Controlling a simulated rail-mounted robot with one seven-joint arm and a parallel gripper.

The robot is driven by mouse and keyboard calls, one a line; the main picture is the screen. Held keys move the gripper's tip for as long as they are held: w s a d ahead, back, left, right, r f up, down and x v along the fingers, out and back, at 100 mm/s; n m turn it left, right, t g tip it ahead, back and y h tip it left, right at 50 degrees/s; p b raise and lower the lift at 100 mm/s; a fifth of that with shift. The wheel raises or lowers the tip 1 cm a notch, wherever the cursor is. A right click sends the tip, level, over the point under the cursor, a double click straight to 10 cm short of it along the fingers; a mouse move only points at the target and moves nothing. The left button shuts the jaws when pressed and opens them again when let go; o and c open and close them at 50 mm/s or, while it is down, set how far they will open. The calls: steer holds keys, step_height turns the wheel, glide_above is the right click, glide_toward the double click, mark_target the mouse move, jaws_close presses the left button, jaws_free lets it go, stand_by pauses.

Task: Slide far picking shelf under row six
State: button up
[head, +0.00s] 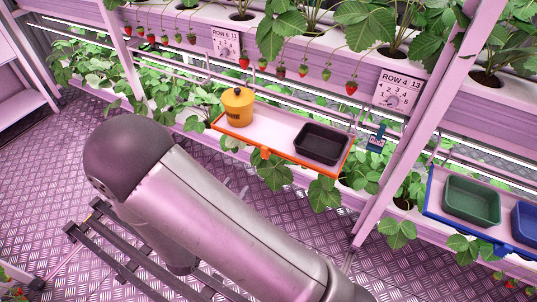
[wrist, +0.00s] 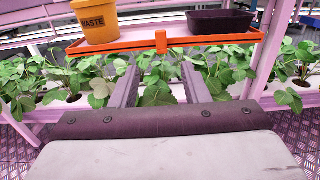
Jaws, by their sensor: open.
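The orange-edged picking shelf (head: 268,128) hangs on rails in front of the plant rack, below the sign reading ROW 6 (head: 226,43). It carries a yellow waste bucket (head: 238,105) and a black tray (head: 321,143). An orange knob (head: 265,153) sits on its front edge. In the wrist view the shelf's front rim (wrist: 215,41) runs across the top, with the knob (wrist: 161,42) near the middle. My gripper (wrist: 160,68) is open and empty, its fingers pointing toward the knob, below and to either side of it in the picture. In the head view my gripper is not visible.
A blue-edged shelf (head: 430,208) with a green tray (head: 471,200) and a blue tray (head: 526,222) hangs at the right, beyond a pink post (head: 400,150). A dark blue clip-like piece (head: 376,139) is right of the orange shelf. Leaves hang below the shelf.

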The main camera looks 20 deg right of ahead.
mark_target(263, 151)
steer(key=x, duration=1.6)
steer(key=shift+w+d+p, duration=0.2)
steer(key=shift+d+p, duration=0.05)
steer(key=shift+p, duration=0.15)
jaws_close()
